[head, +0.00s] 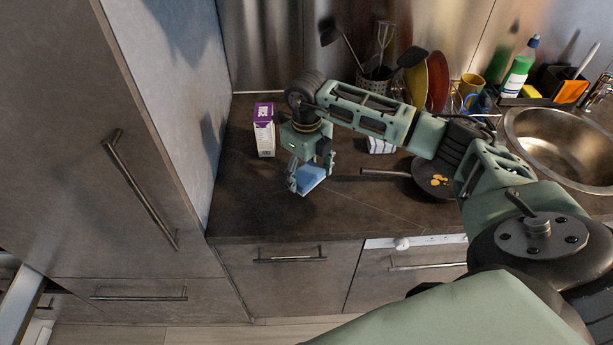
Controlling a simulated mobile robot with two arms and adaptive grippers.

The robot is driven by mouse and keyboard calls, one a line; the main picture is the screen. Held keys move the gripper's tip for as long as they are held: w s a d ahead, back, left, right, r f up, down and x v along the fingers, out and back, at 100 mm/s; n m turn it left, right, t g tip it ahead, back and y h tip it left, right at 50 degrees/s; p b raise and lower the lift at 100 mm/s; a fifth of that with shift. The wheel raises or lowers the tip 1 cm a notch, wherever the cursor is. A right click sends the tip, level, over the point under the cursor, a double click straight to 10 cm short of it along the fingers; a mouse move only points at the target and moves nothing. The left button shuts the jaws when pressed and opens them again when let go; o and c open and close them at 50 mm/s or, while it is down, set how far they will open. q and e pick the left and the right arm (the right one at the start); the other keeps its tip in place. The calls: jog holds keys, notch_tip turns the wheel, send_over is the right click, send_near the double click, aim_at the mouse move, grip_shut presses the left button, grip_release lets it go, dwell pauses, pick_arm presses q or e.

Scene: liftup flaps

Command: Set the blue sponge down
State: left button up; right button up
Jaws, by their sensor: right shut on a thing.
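The blue sponge (309,179) is in the head view, near the middle of the picture, over the dark countertop (250,205). My right gripper (308,181) points down and is shut on the sponge. I cannot tell whether the sponge touches the counter or is a little above it. Part of the sponge is hidden by the fingers. My left gripper is not in view.
A purple and white carton (264,130) stands left of my right gripper. A pan (430,178) with food lies to the right, with its handle toward the gripper. A sink (565,145), a dish rack and a utensil holder (371,80) are behind. The counter's front left is clear.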

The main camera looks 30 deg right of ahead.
aim_at(306, 173)
notch_tip(306, 173, down, 2)
jog(key=shift+f+p, duration=0.15)
jog(key=shift+p, duration=0.2)
jog(key=shift+f, duration=0.3)
jog(key=shift+f+b, duration=0.15)
jog(key=shift+b, duration=0.15)
jog(key=o, duration=1)
